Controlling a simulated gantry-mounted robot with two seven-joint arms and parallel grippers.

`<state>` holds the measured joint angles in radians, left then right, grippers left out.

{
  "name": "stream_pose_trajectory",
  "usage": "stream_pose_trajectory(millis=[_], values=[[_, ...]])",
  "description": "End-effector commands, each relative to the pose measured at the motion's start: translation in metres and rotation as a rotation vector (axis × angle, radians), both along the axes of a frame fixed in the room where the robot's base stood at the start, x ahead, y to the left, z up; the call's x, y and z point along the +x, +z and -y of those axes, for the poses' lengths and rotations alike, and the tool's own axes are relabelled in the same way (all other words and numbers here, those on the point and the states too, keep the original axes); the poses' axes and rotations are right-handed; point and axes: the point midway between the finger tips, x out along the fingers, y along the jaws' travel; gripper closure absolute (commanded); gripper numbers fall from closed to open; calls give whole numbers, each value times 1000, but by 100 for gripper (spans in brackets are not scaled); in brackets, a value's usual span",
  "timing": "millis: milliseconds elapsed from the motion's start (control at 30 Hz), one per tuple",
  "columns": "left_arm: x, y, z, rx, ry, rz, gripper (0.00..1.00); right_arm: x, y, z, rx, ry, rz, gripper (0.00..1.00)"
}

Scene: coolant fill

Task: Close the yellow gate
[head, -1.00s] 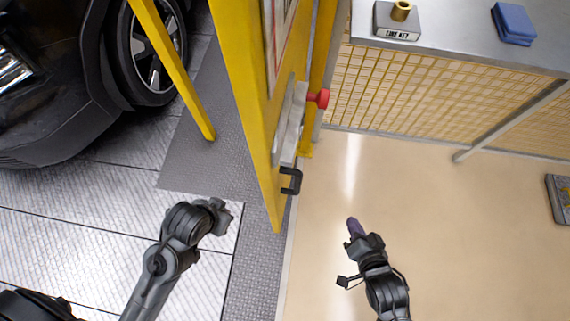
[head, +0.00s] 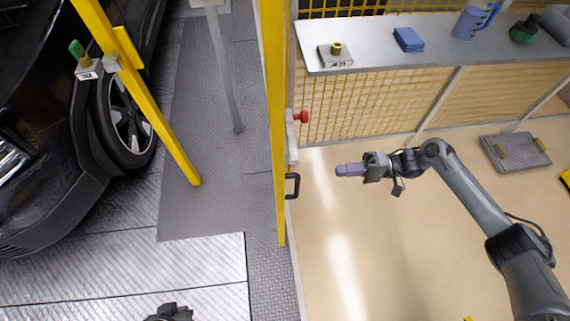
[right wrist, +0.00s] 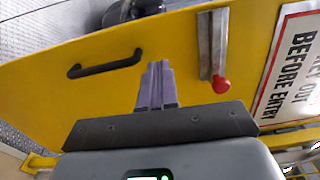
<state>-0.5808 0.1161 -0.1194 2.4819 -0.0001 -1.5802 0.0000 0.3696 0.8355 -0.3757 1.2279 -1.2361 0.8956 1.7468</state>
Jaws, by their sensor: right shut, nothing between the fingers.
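The yellow gate (head: 275,130) stands upright, seen nearly edge-on in the head view. Its black handle (head: 292,186) and red-knobbed latch (head: 301,117) face right. My right gripper (head: 342,170) is shut and empty, its purple fingers pointing left at the gate, a short gap from the handle. In the right wrist view the gate's yellow face (right wrist: 60,100) fills most of the picture. The fingers (right wrist: 157,70) show between the black handle (right wrist: 104,64) and the red knob (right wrist: 221,85). My left gripper (head: 172,311) is partly cut off at the bottom edge; its fingers are unclear.
A dark car (head: 45,120) stands at left behind a yellow post (head: 140,95). A grey shelf (head: 380,60) at the back holds a key block, blue cloths and a blue jug (head: 470,22). A grey tray (head: 515,152) lies at right. The beige floor near the gate is clear.

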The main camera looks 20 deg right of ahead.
Motion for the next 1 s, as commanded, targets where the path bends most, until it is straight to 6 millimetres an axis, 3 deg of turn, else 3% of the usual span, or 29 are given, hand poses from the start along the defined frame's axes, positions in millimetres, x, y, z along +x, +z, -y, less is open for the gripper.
stream_pose_trajectory(millis=[33, 100, 267, 800, 1000], values=[[2, 5, 1, -2, 0, 5, 100, 6, 14, 2, -7, -1, 20, 100], [3, 7, 1, -4, 2, 7, 100, 11, 21, 1, -7, -1, 36, 100], [3, 8, 2, -5, 2, 5, 100, 16, 25, -13, -5, 1, 46, 100], [-1, 3, -2, 9, -7, -3, 100, 37, 24, -103, -4, 0, 46, 100], [0, 0, -2, 10, -6, -3, 100, 43, 25, -125, -5, -1, 47, 100]])
